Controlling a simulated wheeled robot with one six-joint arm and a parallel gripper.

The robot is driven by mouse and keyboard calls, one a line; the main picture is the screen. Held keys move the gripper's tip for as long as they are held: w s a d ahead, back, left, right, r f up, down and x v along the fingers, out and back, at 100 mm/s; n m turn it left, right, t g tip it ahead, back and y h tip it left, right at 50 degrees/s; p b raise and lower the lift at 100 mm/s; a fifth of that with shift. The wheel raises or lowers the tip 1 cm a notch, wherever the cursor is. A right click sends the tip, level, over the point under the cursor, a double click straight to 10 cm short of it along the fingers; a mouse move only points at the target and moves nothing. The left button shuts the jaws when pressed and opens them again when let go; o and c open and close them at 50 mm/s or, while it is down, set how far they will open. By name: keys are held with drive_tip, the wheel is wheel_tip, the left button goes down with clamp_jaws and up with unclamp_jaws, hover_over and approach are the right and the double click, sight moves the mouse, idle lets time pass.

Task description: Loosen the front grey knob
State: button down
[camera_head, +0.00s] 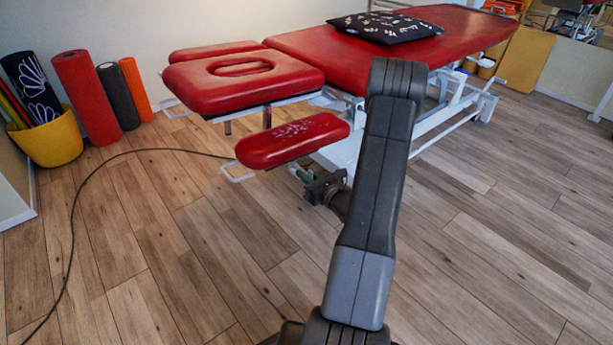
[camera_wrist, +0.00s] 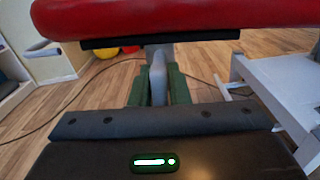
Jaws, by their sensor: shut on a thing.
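A grey knob (camera_wrist: 158,82) shows in the wrist view below the red armrest pad (camera_wrist: 180,14) and its dark underside plate. My gripper (camera_wrist: 158,92) has its two green fingers on either side of the knob, shut on it. In the head view my gripper (camera_head: 302,175) reaches in under the red armrest pad (camera_head: 292,140) at the near end of the treatment table (camera_head: 330,55). The knob cannot be made out there; the pad and gripper hide it. How far the knob is turned cannot be told.
The table's white frame (camera_wrist: 268,92) stands close on the right in the wrist view. A metal loop (camera_head: 238,172) sticks out at the pad's left end. A black cable (camera_head: 75,220) lies on the floor. A yellow bucket (camera_head: 50,140) and several rolls stand at the left wall.

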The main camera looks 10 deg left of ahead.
drive_tip(key=c, duration=1.4)
unclamp_jaws()
drive_tip(key=p+v, duration=0.2)
drive_tip(key=v, duration=1.2)
drive_tip(key=shift+a+p, duration=0.1)
drive_tip(key=shift+p, duration=0.2)
drive_tip(key=b+x, duration=0.2)
drive_tip(key=x, duration=1.1)
drive_tip(key=shift+w+a+b, duration=0.3)
